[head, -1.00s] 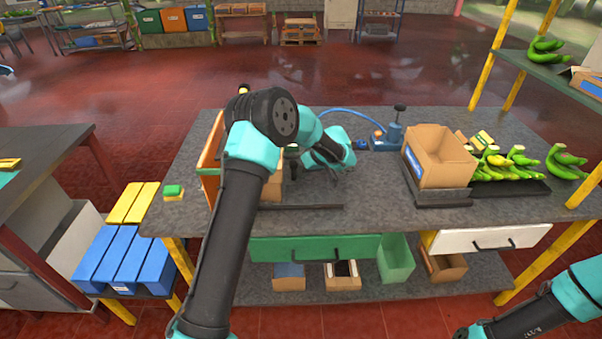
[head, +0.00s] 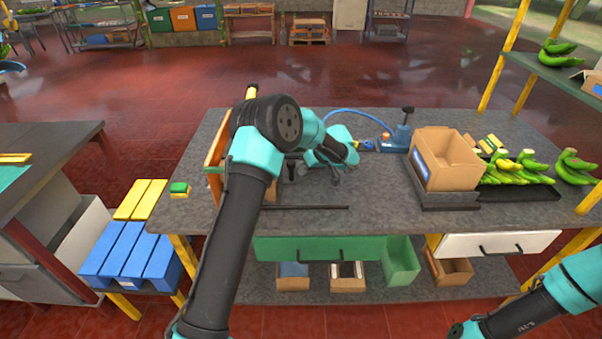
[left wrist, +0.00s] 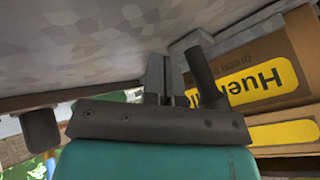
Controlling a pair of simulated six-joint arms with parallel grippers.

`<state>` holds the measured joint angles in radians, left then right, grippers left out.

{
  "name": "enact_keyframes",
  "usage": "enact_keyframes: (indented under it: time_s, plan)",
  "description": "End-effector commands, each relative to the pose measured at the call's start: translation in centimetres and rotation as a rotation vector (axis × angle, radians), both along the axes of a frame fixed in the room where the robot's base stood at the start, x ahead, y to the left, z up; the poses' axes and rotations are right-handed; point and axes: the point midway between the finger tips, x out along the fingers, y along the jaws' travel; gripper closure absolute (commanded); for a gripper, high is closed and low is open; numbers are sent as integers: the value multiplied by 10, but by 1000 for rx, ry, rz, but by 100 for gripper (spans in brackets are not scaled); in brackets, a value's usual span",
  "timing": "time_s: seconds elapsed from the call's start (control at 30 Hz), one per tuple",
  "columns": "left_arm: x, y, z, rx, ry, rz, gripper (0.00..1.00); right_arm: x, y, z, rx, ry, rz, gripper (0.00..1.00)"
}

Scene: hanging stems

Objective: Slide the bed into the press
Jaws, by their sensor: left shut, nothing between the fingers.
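An upright orange-brown panel (head: 214,150) stands at the left of the grey workbench, mostly hidden behind my left arm; I cannot tell whether it is part of the press. I cannot make out the bed for sure. A long thin black bar (head: 312,207) lies near the bench's front edge. My left gripper (head: 336,178) is shut and empty, above the bench right of the panel. In the left wrist view its fingers (left wrist: 165,78) are together beside a dark post (left wrist: 205,76). A cardboard box with a yellow label (left wrist: 262,85) is close to the right. My right gripper is out of view.
A blue device (head: 396,140) with a blue hose stands at the back. An open cardboard box (head: 446,160) sits on a dark base (head: 447,201). Green bananas (head: 515,170) lie on a black tray at the right.

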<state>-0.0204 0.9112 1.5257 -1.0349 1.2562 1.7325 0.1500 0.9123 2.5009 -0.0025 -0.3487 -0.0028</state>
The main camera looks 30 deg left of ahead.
Motion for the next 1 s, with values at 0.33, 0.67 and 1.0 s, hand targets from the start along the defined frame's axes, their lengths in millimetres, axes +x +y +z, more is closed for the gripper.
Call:
enact_keyframes:
  time_s: [0.33,0.67,1.0]
  plan:
    - [19,-37,42,-1,-3,0,100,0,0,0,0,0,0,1]
    - [25,-63,77,-2,-2,2,100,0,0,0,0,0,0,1]
    - [25,-65,80,-2,-1,2,100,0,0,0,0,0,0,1]
